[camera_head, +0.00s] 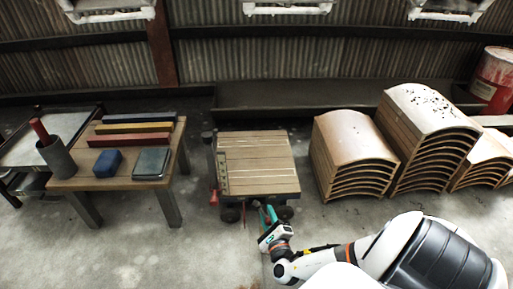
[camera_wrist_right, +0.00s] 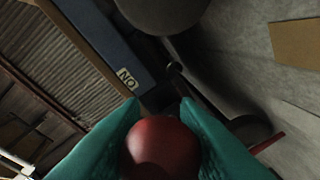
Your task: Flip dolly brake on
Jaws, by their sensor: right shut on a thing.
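The dolly (camera_head: 258,165) has a wooden plank top and dark wheels and stands on the concrete floor in the head view. My right gripper (camera_head: 266,214) is low at the dolly's front edge, near a front wheel. In the right wrist view its teal fingers are shut on a round red knob (camera_wrist_right: 160,148), which looks like the end of the brake lever. The dolly's blue-grey side (camera_wrist_right: 100,40) carries a small label (camera_wrist_right: 126,78) reading "ON", seen upside down. The lever's shaft is mostly hidden. My left gripper is not in view.
A wooden table (camera_head: 92,182) with coloured bars, boxes and a grey cup stands left of the dolly. Stacks of curved wooden panels (camera_head: 352,145) stand to the right. A red bucket (camera_head: 494,75) is at the far right. The floor in front is clear.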

